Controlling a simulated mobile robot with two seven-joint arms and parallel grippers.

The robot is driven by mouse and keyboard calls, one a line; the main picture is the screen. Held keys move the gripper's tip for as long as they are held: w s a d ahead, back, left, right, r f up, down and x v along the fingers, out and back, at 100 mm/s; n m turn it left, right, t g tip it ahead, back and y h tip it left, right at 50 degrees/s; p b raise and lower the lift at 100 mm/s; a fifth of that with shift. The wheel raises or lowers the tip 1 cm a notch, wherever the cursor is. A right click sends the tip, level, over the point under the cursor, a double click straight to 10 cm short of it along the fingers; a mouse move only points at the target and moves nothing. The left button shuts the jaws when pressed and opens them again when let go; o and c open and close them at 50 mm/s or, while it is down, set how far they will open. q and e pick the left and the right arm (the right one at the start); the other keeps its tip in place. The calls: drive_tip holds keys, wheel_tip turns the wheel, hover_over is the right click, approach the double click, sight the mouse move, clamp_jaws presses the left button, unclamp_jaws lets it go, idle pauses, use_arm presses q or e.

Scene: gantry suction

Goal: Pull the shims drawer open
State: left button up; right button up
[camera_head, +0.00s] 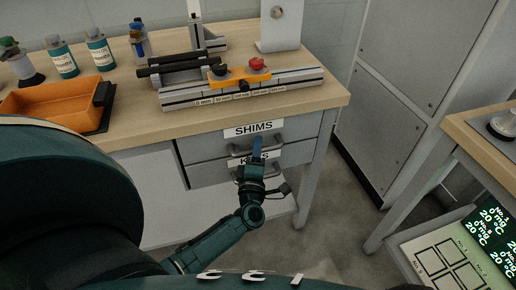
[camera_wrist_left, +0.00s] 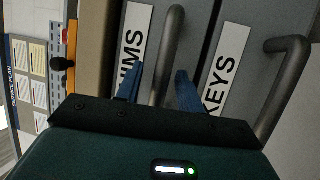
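The SHIMS drawer (camera_head: 210,148) is the upper drawer under the workbench, and its front looks flush with the bench frame. Its white SHIMS label (camera_head: 253,129) also shows in the left wrist view (camera_wrist_left: 134,45). My left gripper (camera_head: 257,147) is in front of this drawer. In the left wrist view its two blue fingers (camera_wrist_left: 158,88) are apart, one on each side of the grey SHIMS handle (camera_wrist_left: 170,50). The handle lies between them; I cannot tell whether either finger touches it. My right gripper is not in view.
The KEYS drawer (camera_head: 205,176) is just below, with its own handle (camera_wrist_left: 289,85). On the workbench (camera_head: 150,122) are an orange bin (camera_head: 50,103), bottles (camera_head: 62,59) and a rail fixture (camera_head: 240,88). Another table (camera_head: 488,138) stands at right; floor between is clear.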

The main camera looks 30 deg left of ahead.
use_arm(q)
clamp_jaws()
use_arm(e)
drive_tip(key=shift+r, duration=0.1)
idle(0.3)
